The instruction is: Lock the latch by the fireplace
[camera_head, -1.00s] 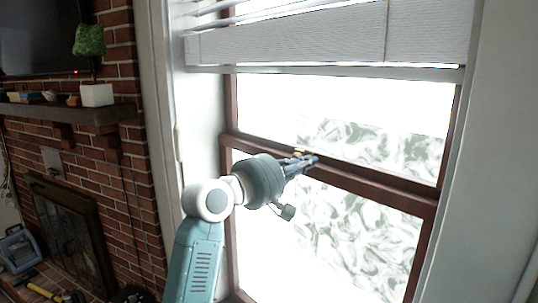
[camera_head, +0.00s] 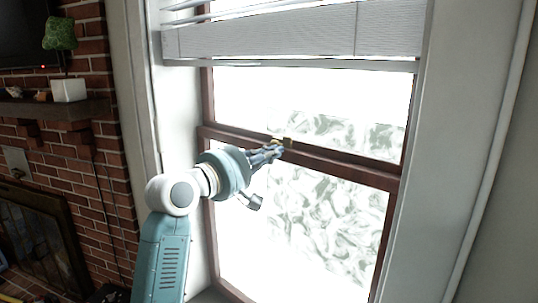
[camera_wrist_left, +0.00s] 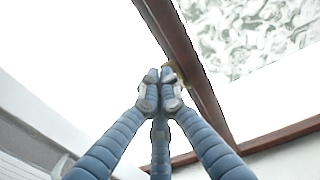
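The latch (camera_head: 287,142) is a small brass-coloured piece on the brown middle rail (camera_head: 340,163) of the window. It also shows in the left wrist view (camera_wrist_left: 171,71), partly hidden behind my fingertips. My left gripper (camera_head: 277,150) is just left of the latch in the head view, with its blue fingers pointing at it. In the left wrist view the fingertips (camera_wrist_left: 160,77) are drawn together right in front of the latch. I cannot tell whether they touch it. No object shows between them. My right gripper is not in view.
A white blind (camera_head: 300,35) hangs over the top of the window. The white window frame (camera_head: 455,150) bounds it on the right. At left is a brick fireplace with a mantel (camera_head: 55,108) and a potted plant (camera_head: 68,90).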

